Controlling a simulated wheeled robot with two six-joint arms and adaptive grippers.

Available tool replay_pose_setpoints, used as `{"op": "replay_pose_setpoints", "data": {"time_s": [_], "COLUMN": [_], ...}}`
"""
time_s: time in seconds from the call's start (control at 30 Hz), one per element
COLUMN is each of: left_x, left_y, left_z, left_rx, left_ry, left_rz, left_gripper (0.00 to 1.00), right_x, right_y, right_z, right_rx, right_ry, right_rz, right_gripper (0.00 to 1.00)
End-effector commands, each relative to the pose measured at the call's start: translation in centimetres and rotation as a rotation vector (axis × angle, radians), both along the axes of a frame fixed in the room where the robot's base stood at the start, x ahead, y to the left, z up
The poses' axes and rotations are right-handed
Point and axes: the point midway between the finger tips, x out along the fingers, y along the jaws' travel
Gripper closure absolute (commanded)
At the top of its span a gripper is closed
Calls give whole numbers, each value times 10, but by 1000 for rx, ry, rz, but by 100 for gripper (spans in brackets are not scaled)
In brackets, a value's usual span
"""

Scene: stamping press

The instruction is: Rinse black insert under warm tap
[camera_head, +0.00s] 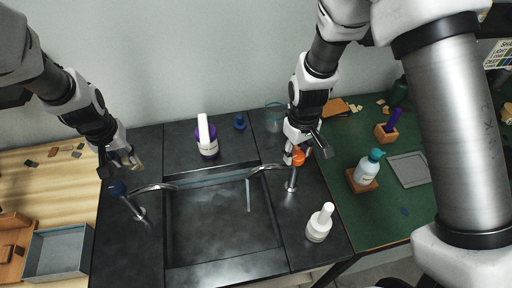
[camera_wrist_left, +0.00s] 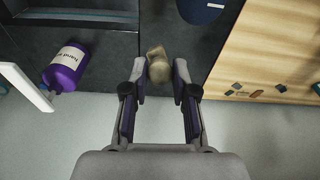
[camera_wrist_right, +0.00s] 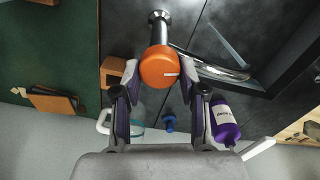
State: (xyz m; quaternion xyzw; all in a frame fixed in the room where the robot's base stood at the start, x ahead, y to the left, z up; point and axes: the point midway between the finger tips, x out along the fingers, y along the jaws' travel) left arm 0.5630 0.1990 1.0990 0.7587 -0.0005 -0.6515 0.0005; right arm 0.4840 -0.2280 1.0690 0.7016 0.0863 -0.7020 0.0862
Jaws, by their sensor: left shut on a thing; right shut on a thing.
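My left gripper (camera_head: 120,165) is shut on a small brownish-tan lump, which shows between its fingertips in the left wrist view (camera_wrist_left: 158,66). I see no clear black on it; it may be the insert. This gripper is above the left tap, whose knob is blue (camera_head: 117,188), left of the sink basin (camera_head: 215,235). The right tap has an orange knob (camera_head: 298,158) and a chrome spout (camera_head: 266,167). Water (camera_head: 248,196) runs from that spout into the basin. My right gripper (camera_wrist_right: 165,92) is shut on the orange knob, its fingers either side of it.
A purple soap bottle (camera_head: 207,138) stands behind the sink. A white bottle (camera_head: 320,224) stands at its right front. A teal-capped bottle (camera_head: 367,168) is on the green mat right. A grey tray (camera_head: 55,255) is on the wooden surface left. The basin looks clear.

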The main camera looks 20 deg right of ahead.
Motion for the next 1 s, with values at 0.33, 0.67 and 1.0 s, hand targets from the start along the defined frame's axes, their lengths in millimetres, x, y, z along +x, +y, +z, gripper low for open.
{"op": "replay_pose_setpoints", "data": {"time_s": [0.33,0.67,1.0], "left_x": [0,0,0], "left_y": [0,0,0], "left_z": [0,0,0], "left_rx": [0,0,0], "left_ry": [0,0,0], "left_rz": [0,0,0], "left_gripper": [100,100,100], "right_x": [1,1,2], "right_y": [0,0,0], "right_z": [1,13,95], "right_rx": [0,0,0], "right_ry": [-2,-3,-6], "right_rz": [-3,-3,-3], "right_gripper": [33,33,33]}}
